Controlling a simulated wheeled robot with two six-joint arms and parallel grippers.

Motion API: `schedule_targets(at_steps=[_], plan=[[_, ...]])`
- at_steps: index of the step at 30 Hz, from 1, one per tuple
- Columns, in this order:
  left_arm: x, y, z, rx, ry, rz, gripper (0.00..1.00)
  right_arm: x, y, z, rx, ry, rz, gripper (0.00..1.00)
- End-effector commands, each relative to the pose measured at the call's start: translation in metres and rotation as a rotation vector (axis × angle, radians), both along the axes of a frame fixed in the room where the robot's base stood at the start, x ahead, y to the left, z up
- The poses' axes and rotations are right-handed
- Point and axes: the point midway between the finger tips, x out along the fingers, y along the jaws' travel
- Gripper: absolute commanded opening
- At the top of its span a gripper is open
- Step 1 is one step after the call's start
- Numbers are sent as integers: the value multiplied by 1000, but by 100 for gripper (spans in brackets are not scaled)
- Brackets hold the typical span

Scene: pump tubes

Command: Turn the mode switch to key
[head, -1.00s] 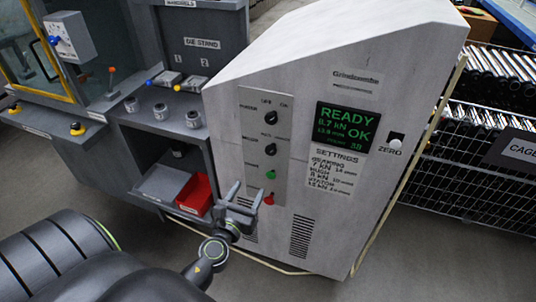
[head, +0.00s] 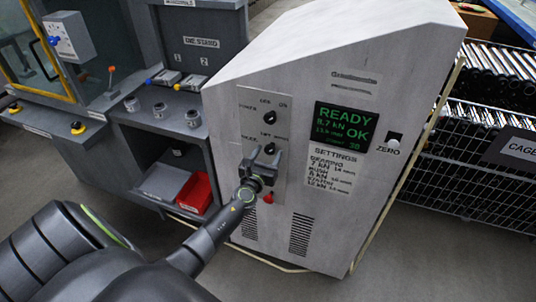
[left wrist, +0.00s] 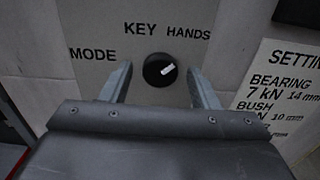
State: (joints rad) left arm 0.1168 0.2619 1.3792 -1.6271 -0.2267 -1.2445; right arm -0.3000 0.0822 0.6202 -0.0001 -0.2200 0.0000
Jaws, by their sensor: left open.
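The mode switch is a round black knob (left wrist: 158,71) with a white pointer mark, on a pale panel with the labels MODE, KEY and HANDS. The pointer tilts up and right, toward HANDS. In the head view the knob (head: 270,147) shows just above my left gripper (head: 266,155). The left gripper is open, with one finger on each side of the knob in the left wrist view (left wrist: 160,80). The fingers' depth against the knob is hard to tell. My right gripper is not in view.
The grey cabinet (head: 240,85) carries a power knob (head: 269,117) above, a red button (head: 268,198) below, and a green READY OK screen (head: 344,125). A red bin (head: 195,192) lies on the shelf to the left. A wire cage (head: 470,165) stands at right.

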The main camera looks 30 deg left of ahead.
Motion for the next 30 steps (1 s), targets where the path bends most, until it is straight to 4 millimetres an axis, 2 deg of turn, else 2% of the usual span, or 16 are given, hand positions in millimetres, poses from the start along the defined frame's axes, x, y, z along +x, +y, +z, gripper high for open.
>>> schedule_targets(at_steps=[11,21,30], plan=[[5,1,0,0,0,0,55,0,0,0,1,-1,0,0],[5,1,0,0,0,0,12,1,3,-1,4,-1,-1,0],[4,1,-1,-39,-9,0,12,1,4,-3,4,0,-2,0]])
